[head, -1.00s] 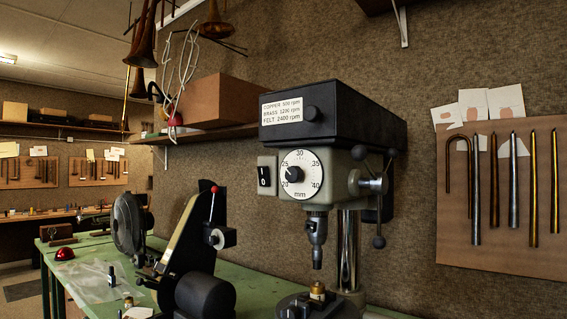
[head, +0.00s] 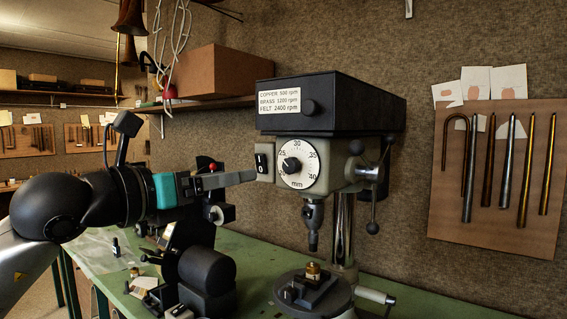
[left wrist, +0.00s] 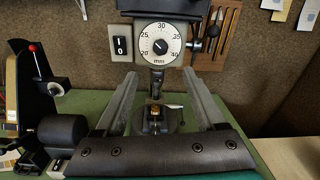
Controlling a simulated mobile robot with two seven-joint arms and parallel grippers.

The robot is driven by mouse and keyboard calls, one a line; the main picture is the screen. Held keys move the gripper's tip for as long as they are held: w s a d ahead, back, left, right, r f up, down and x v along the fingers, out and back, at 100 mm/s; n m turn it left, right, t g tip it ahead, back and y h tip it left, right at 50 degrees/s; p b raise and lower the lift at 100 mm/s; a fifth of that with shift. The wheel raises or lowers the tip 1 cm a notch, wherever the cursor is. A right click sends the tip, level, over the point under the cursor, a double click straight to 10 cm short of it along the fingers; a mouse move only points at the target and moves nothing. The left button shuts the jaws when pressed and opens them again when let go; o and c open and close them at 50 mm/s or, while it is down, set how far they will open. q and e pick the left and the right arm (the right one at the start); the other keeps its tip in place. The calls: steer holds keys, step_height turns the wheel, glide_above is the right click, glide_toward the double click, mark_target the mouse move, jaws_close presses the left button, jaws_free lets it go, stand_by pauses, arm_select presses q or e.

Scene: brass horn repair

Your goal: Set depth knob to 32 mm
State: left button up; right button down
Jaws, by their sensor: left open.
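The depth knob (head: 291,165) is a small black knob on a white round dial (head: 296,182) marked in mm, on the front of the grey drill press. Its pointer tilts to the upper left, towards the 25 side; I cannot read it exactly. The knob also shows in the left wrist view (left wrist: 160,47), ahead and framed between my fingers. My left gripper (head: 248,178) is open and empty. It points at the press from the left, its tips apart from the knob. My right gripper is out of view.
A power switch (head: 263,163) sits just left of the dial, close to my left fingertips. The chuck (head: 313,222) hangs below, above a brass piece (head: 313,270) on the press table. A feed handle (head: 376,190) stands at the right. A black machine (head: 207,275) is below my left arm.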

mark_target(288, 167)
arm_select(q)
steer(key=p+x, duration=0.4)
steer(key=x, duration=1)
jaws_close()
